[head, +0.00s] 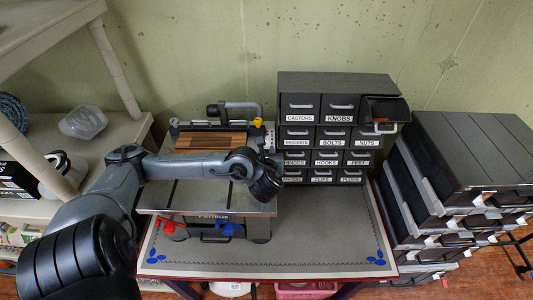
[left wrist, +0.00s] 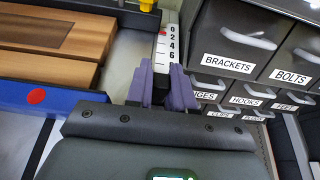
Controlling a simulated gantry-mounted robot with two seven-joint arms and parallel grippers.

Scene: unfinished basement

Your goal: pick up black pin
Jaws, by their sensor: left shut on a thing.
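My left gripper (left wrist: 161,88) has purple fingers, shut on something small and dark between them. It seems to be the black pin (left wrist: 160,84), but little of it shows and its shape is unclear. The fingers are beside the white numbered scale (left wrist: 166,40) at the right end of the bench machine (head: 225,205). In the head view my left wrist hides the fingertips and whatever they hold. My right gripper is in neither view.
The labelled drawer cabinet (head: 330,125) stands close to the right of my left gripper, one top-right drawer (head: 384,109) pulled out. A wooden board (head: 210,141) lies on the machine. Stacked dark drawers (head: 470,160) stand farther right. The grey mat (head: 325,235) has free room in front of the cabinet.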

